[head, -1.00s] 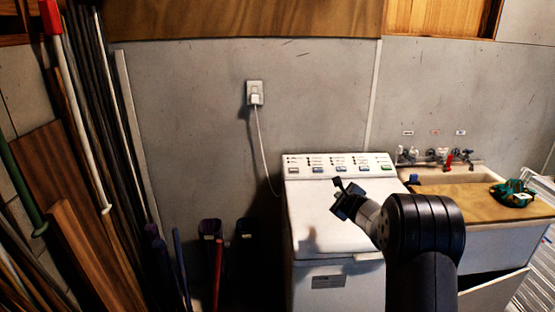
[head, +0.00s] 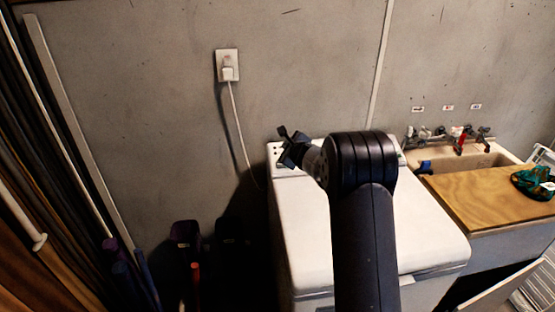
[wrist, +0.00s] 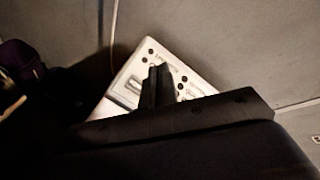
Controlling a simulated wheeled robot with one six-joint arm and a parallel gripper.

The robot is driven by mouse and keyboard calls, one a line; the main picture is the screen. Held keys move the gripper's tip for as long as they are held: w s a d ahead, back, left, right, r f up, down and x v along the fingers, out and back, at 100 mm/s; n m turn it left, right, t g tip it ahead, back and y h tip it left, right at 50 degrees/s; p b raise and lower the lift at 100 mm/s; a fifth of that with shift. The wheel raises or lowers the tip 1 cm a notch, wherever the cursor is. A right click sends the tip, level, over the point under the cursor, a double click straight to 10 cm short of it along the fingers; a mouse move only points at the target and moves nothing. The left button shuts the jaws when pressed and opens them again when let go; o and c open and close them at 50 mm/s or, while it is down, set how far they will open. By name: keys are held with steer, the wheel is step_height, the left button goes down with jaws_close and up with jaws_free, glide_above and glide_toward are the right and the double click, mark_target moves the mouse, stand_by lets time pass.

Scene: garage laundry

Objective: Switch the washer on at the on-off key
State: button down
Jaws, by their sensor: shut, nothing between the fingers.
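The white washer (head: 300,240) stands against the grey wall in the head view. Its control panel runs along the back edge, and my arm hides most of it there; only the left end (head: 274,152) and a bit at the right show. In the wrist view the panel (wrist: 205,86) shows white with dark round dots and pale keys, partly covered by my gripper. My gripper (head: 284,136) is shut and empty, over the left part of the panel. I cannot tell whether it touches the panel. The on-off key cannot be made out.
A plug sits in the wall outlet (head: 228,68), its white cord hanging behind the washer. A sink with taps (head: 460,140), a wooden board (head: 480,200) and a green item (head: 533,182) are at right. Long poles lean at left. Dark bins (head: 187,238) stand left of the washer.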

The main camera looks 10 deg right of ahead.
steer(key=shift+s, duration=0.1)
steer(key=shift+f, duration=0.1)
steer(key=b, duration=0.4)
glide_above(285, 171)
steer(key=shift+s+a+f, duration=0.1)
steer(key=shift+s+f, duration=0.1)
steer(key=shift+f, duration=1.8)
steer(key=shift+s+f, duration=0.15)
steer(key=shift+f, duration=1.85)
steer(key=shift+f, duration=0.1)
steer(key=shift+w+f+b, duration=0.15)
steer(key=shift+f+b, duration=0.1)
steer(key=shift+b, duration=0.1)
steer(key=shift+w+f+b, duration=0.1)
steer(key=shift+f+b, duration=0.4)
steer(key=shift+f, duration=0.2)
